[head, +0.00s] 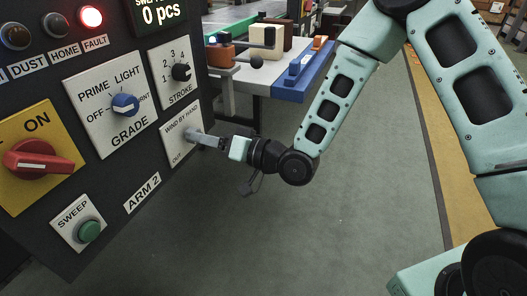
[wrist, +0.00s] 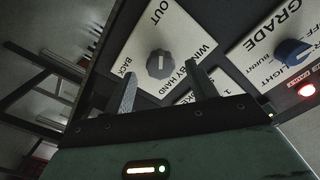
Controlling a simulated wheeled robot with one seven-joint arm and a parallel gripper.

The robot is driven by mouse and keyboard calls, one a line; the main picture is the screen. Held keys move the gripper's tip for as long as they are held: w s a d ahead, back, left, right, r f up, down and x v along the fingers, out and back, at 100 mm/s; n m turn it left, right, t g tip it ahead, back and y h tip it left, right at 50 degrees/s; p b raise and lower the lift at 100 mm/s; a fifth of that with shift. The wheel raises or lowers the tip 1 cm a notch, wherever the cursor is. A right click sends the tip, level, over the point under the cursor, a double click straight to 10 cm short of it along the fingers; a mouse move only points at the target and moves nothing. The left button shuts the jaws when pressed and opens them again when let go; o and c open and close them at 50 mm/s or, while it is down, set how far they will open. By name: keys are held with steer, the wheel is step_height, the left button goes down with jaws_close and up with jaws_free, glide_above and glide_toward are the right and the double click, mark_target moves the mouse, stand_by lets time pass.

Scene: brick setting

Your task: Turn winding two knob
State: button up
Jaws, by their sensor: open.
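A grey knob (wrist: 160,64) with a pale pointer line sits on a white plate marked WIND BY HAND, OUT and BACK (head: 180,150). In the head view the plate is at the panel's lower right edge, above the ARM 2 label, and my gripper (head: 207,139) hides most of the knob. In the wrist view my gripper (wrist: 162,76) is open, one finger on each side of the knob in the picture. Gaps show between both fingers and the knob. I cannot tell how far the fingertips are from the plate.
The panel also carries a blue GRADE knob (head: 125,105), a black STROKE knob (head: 181,72), a red switch (head: 38,159) and a green SWEEP button (head: 89,231). A red FAULT lamp (head: 91,17) is lit. A bench with a blue edge (head: 303,77) stands behind. The floor is clear.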

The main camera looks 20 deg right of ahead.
steer(key=p+v, duration=0.6)
steer(key=v, duration=0.9)
steer(key=shift+p, duration=0.4)
steer(key=shift+s+d, duration=0.1)
